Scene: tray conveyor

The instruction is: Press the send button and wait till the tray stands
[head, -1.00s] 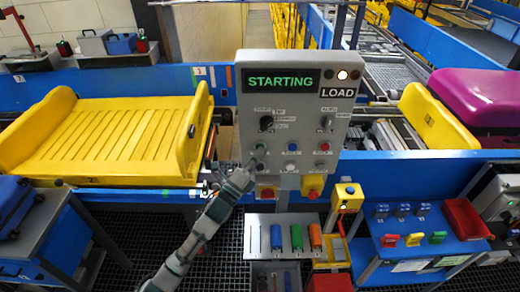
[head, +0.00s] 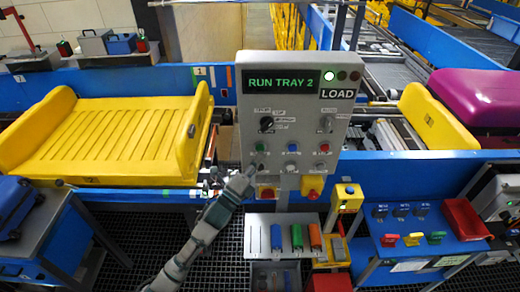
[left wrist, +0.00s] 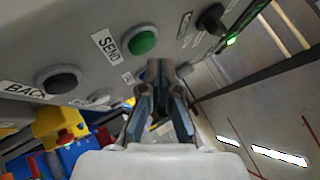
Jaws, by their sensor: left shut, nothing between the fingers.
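The control panel (head: 300,105) stands in the middle of the head view, and its display (head: 281,82) reads "RUN TRAY 2". The green send button (left wrist: 142,42), labelled SEND, is in the left wrist view; it also shows small on the panel (head: 260,147). My left gripper (head: 250,168) is shut and empty, just below that button. In the left wrist view its fingertips (left wrist: 158,68) are to the lower right of the button and look apart from it. The yellow tray (head: 110,128) is on the conveyor left of the panel, empty.
A black BACK button (left wrist: 58,79) is beside SEND. A yellow tray (head: 437,115) with a purple suitcase (head: 490,98) is at the right. Red stop buttons (head: 267,193) sit under the panel. A blue table (head: 415,240) is front right.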

